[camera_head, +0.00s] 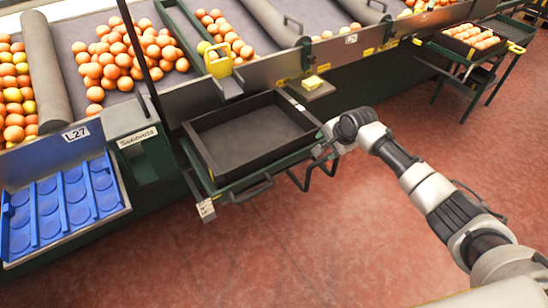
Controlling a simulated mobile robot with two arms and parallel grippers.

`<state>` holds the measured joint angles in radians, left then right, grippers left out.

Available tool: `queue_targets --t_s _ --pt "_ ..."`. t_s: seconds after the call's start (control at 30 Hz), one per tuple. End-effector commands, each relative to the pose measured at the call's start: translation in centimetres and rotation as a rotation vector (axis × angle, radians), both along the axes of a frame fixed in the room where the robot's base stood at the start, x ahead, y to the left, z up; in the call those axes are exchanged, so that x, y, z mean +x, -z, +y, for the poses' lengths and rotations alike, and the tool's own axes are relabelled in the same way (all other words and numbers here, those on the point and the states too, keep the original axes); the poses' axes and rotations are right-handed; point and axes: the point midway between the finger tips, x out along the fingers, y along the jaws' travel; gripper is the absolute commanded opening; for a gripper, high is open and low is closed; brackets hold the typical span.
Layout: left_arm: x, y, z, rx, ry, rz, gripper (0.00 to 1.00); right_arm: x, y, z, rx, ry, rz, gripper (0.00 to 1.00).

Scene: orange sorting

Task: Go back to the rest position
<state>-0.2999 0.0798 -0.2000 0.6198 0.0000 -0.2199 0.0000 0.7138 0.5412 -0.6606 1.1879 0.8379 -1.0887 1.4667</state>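My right arm comes in from the right, and its gripper (323,149) is at the right edge of the empty black tray (212,165). The gripper is small and dark against the stand, so I cannot tell whether its fingers are open or touching the tray. I see no orange in it. My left gripper is not in view. Oranges (130,55) lie in heaps on the sorting belt behind the tray.
A blue tray (60,213) with round hollows sits at the left. A stand with a filled crate (470,38) is at the far right. A yellow object (218,62) sits on the belt's edge. The red floor in front is clear.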

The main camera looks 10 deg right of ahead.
Motion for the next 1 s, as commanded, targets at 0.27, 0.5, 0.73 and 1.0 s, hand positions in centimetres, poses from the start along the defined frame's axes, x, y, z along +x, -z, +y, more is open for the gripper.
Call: queue_targets --t_s 0.27,0.5,0.73,1.0 --pt "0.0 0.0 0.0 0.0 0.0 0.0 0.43 0.0 0.0 0.0 0.0 0.0 0.0 0.64" --pt "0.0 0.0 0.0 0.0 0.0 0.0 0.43 -3.4 2.6 3.6 -0.045 -0.167 0.008 0.64" --pt "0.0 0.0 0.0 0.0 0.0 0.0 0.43 -15.3 6.3 11.2 -0.194 -0.652 -0.046 0.64" --pt "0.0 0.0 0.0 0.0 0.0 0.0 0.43 -27.5 5.0 12.0 -0.402 -1.0 -0.11 0.64"
